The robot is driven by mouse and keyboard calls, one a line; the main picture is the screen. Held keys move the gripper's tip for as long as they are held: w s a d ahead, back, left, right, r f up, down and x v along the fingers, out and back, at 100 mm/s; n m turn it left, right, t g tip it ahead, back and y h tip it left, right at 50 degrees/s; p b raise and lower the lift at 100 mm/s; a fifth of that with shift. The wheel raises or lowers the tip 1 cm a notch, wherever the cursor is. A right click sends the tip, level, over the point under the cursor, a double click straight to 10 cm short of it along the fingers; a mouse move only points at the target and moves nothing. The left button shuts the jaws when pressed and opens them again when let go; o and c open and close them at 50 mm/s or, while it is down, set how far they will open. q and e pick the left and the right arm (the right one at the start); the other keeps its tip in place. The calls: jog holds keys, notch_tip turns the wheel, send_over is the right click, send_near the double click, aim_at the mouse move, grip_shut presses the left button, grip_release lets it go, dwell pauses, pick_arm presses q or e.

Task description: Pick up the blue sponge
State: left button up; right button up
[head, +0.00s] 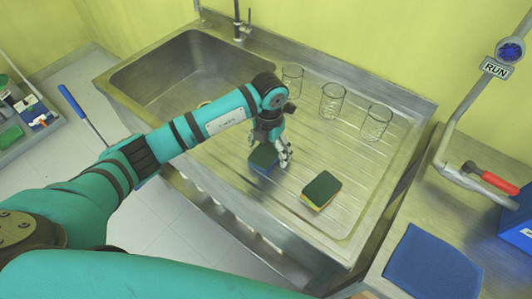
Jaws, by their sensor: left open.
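The blue sponge (262,160) has a dark green top and a blue side, and lies on the ribbed steel drainboard near its front edge. My left gripper (284,157) points down right at the sponge, its fingers open and partly in front of it at its right side. I cannot tell whether the fingers touch it. A second sponge (321,191), green on top with a yellow-orange side, lies to the right on the drainboard. My right gripper is not in view.
Three glass beakers stand along the back of the drainboard, the nearest to the gripper being a clear beaker (292,80). The sink basin (180,75) is at left. A blue mat (433,264) lies on the right counter, near a red-handled valve (490,178).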

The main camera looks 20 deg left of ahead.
aim_at(269, 149)
pick_arm(q)
jog(key=c, duration=0.8)
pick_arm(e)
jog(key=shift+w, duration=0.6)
pick_arm(q)
jog(key=shift+r, duration=0.25)
notch_tip(269, 149, up, 8)
jog(key=b, duration=0.2)
jog(key=shift+r+b, duration=0.25)
jog(key=shift+b, duration=0.1)
jog(key=shift+r, duration=0.55)
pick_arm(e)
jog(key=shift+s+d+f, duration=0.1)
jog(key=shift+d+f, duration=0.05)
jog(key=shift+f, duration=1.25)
